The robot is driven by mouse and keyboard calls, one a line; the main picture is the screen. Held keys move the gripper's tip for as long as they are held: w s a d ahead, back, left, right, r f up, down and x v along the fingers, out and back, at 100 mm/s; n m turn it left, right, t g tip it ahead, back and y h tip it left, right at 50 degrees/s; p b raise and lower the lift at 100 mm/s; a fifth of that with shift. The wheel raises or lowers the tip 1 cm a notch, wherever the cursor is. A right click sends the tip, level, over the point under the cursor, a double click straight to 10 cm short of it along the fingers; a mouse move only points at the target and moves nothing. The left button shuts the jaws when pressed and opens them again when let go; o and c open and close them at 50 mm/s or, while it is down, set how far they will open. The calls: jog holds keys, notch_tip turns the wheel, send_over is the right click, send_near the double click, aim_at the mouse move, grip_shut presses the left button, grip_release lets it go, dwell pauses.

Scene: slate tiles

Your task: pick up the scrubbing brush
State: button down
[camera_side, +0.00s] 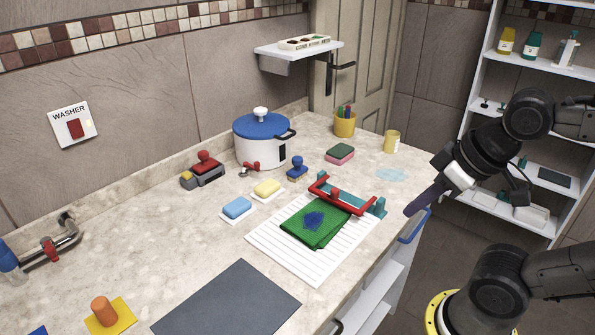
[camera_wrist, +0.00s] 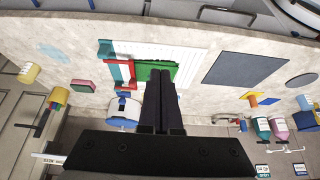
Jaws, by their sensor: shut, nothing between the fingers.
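A small brush with a blue knob handle and a brown base (camera_side: 297,170) stands on the counter between the white pot and the green cloth in the side view. It looks like the scrubbing brush. In the wrist view I cannot clearly pick it out. My gripper (camera_side: 409,211) is at the right in the side view, past the counter's front edge and well apart from the brush. Its dark fingers are shut and empty. In the wrist view the closed fingers (camera_wrist: 160,73) overlap the green cloth in the picture.
A white pot with a blue lid (camera_side: 262,142) stands behind the brush. A red-and-teal rack (camera_side: 345,196) and a green cloth (camera_side: 304,232) on a ribbed white board (camera_side: 268,242) lie in front. Sponges (camera_side: 340,151) sit nearby. A dark mat (camera_side: 230,305) is at the front.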

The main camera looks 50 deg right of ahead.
jog(key=c, duration=0.9)
grip_release()
